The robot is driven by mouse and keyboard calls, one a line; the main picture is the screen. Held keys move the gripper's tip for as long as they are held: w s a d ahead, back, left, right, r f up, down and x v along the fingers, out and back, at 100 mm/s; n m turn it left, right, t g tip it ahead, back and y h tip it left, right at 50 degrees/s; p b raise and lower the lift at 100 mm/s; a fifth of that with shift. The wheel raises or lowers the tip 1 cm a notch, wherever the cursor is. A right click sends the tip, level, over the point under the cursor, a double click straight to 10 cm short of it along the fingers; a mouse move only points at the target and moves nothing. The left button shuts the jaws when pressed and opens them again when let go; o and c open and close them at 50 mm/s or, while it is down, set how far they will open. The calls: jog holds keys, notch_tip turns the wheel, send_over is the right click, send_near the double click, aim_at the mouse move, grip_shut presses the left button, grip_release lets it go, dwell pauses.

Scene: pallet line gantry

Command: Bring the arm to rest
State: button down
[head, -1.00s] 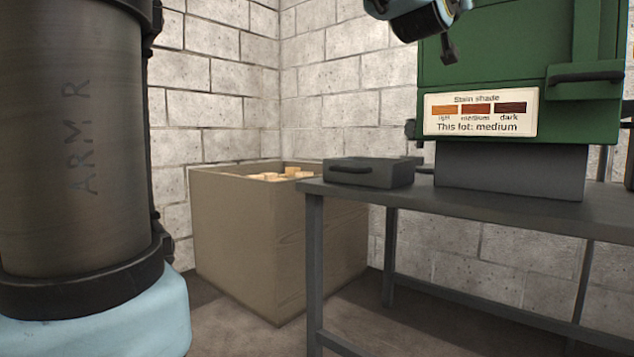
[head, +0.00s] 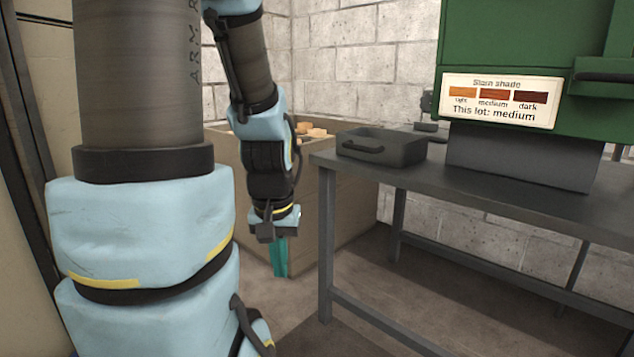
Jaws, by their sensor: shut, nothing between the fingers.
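My arm hangs on the left side of the head view, its large upper link close to the camera and its forearm behind it. My gripper (head: 279,258) points down at the end of the forearm, with its teal fingers together and nothing between them. It hangs in front of the wooden bin (head: 345,215), to the left of the table's near leg. I cannot tell whether it touches the bin's side.
A dark metal table (head: 500,190) stands on the right. It bears a grey tray with a handle (head: 385,148) and a green machine (head: 590,40) with a stain shade sign (head: 500,101) reading "This lot: medium". The bin holds pale wood pieces (head: 312,132).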

notch_tip(320, 180, up, 38)
jog(key=p, duration=3.6)
jog(key=shift+w+p, duration=0.15)
jog(key=shift+p, duration=0.25)
